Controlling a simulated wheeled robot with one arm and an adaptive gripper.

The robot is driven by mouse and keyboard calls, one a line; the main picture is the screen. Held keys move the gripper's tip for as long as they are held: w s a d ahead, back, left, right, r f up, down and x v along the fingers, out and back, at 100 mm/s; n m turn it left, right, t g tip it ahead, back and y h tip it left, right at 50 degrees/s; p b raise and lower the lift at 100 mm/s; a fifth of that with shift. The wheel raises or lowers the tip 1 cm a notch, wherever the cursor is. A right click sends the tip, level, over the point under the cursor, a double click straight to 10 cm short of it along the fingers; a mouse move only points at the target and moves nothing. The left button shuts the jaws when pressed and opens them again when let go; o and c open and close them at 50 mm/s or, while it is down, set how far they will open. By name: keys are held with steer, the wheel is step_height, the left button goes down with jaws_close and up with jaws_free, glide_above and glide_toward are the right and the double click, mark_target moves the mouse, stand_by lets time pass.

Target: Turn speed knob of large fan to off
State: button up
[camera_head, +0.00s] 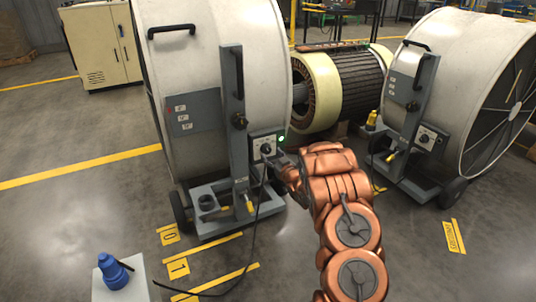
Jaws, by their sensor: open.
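The near large fan (215,65) is a white drum on wheels at the left centre. A control box with a speed knob (265,148) sits low on its grey upright, with a green light (281,138) lit beside it. The knob's exact setting is too small to read. My gripper (275,158) is open at the end of my copper-coloured arm, just right of and below the knob. I cannot tell whether its fingers touch the knob. A second large fan (455,55) stands at the right with its own control box and knob (426,138).
A motor stator (345,85) lies between the fans. A blue plug (112,270) stands on a white box (133,285) at the lower left. A black cable (256,208) hangs from the near control box to the floor. Floor at the left is clear.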

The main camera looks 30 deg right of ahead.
mark_target(268, 151)
steer(key=shift+w+d+b, duration=0.15)
steer(key=shift+w+b, duration=0.3)
steer(key=shift+w, duration=1.45)
steer(key=c, duration=1.1)
